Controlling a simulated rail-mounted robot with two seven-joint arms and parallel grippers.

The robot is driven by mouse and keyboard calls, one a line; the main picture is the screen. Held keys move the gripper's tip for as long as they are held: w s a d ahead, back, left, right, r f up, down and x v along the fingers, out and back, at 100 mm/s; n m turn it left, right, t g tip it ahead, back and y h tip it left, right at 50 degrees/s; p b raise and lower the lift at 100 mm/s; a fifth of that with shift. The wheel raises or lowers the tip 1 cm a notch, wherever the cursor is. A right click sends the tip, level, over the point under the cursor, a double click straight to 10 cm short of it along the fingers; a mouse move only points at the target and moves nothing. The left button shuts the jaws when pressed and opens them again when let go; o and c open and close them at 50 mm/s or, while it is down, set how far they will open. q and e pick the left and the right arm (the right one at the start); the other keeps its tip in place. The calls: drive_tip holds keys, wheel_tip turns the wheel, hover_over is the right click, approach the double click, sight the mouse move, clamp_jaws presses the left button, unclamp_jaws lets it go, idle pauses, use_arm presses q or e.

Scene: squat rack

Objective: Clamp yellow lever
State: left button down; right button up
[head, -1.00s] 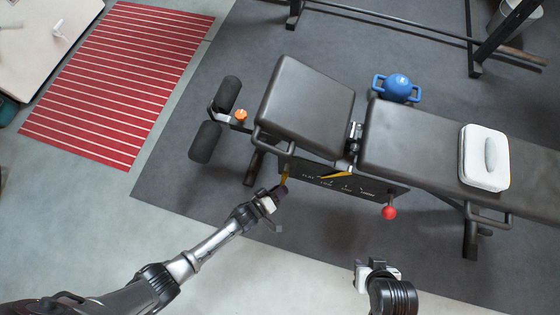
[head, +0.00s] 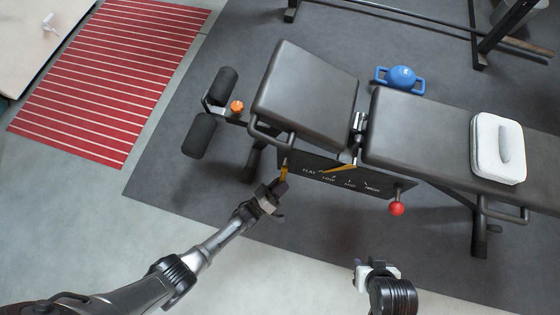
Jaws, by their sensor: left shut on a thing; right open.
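The yellow lever (head: 284,171) stands at the left end of the dark labelled plate (head: 345,178) on the bench's near side. My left gripper (head: 279,188) is at the lever's lower part and shut on it; its fingers hide the lower end. A thin yellow pointer (head: 340,168) lies further right on the plate, apart from my gripper. My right gripper (head: 376,270) is open and empty, low in the picture over the floor, well short of the bench.
A red ball knob (head: 397,208) sticks out at the plate's right end. An orange knob (head: 237,106) sits near the foam rollers (head: 199,135). The floor in front is clear.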

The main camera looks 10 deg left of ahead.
use_arm(q)
drive_tip(key=shift+w+f+m+t+h, duration=0.2)
drive_tip(key=shift+m+t+h, duration=0.1)
drive_tip(key=shift+m+h, duration=0.1)
idle(0.3)
drive_tip(key=c, duration=1.1)
unclamp_jaws()
drive_tip(key=shift+o, duration=0.2)
drive_tip(key=p+v, duration=0.1)
drive_tip(key=v, duration=1.3)
drive_tip(key=shift+w, duration=0.1)
